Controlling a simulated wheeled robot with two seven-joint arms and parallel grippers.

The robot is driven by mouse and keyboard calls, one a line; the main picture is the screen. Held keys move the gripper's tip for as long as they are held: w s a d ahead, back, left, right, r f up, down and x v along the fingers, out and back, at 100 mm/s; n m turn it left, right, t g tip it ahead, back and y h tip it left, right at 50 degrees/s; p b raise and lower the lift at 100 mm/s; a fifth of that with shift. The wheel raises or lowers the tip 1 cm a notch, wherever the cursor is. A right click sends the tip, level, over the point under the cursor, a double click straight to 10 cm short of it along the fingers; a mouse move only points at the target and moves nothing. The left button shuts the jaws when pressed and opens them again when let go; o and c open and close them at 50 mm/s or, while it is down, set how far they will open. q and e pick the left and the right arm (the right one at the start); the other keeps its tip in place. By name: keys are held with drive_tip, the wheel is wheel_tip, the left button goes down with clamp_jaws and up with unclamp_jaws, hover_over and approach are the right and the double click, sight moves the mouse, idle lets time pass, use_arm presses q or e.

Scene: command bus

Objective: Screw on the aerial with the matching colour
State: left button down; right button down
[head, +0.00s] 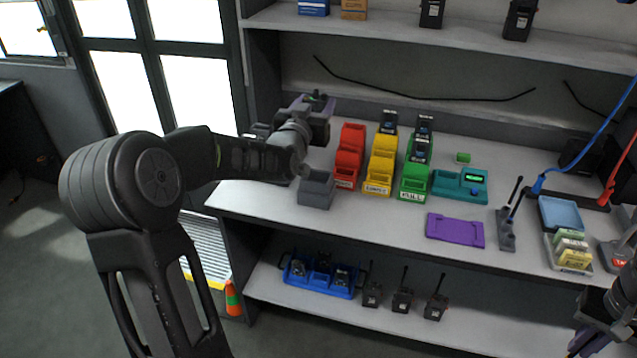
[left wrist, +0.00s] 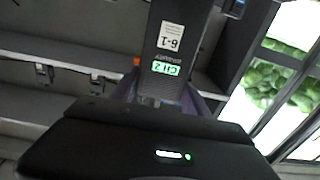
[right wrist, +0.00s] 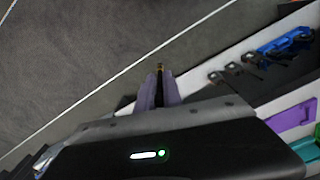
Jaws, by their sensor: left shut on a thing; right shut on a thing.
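In the left wrist view my left gripper (left wrist: 168,95) is shut on a dark handset radio (left wrist: 188,18) with a white label and a lit green screen. In the head view this gripper (head: 318,104) is raised over the back left of the bench, and the radio is mostly hidden. In the right wrist view my right gripper (right wrist: 160,92) is shut on a thin dark aerial (right wrist: 159,76) with a brass-coloured tip. In the head view the right gripper (head: 588,335) is at the lower right corner, with its aerial hard to make out. No colour band shows on the aerial.
The bench holds red (head: 349,150), yellow (head: 381,160) and green (head: 414,175) bins, a grey bin (head: 316,188), a teal unit (head: 445,183), a purple mat (head: 455,231) and a stand with dark aerials (head: 506,230). A blue carrier (head: 318,275) and several radios are below.

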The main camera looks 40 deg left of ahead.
use_arm(q)
drive_tip(key=shift+s+d+r, duration=0.1)
drive_tip(key=shift+s+r, duration=0.05)
use_arm(e)
drive_tip(key=shift+s+r, duration=0.1)
use_arm(q)
drive_tip(key=shift+f+p, duration=0.5)
drive_tip(key=shift+f, duration=2.7)
use_arm(e)
drive_tip(key=shift+r, duration=0.45)
use_arm(q)
wheel_tip(320, 180, down, 4)
drive_tip(key=shift+r+p, duration=0.15)
drive_tip(key=shift+p, duration=0.2)
use_arm(e)
drive_tip(key=shift+r, duration=0.35)
drive_tip(key=shift+f, duration=0.15)
use_arm(q)
drive_tip(key=shift+f+b, duration=0.65)
drive_tip(key=shift+b, duration=0.4)
use_arm(e)
drive_tip(key=shift+f, duration=0.9)
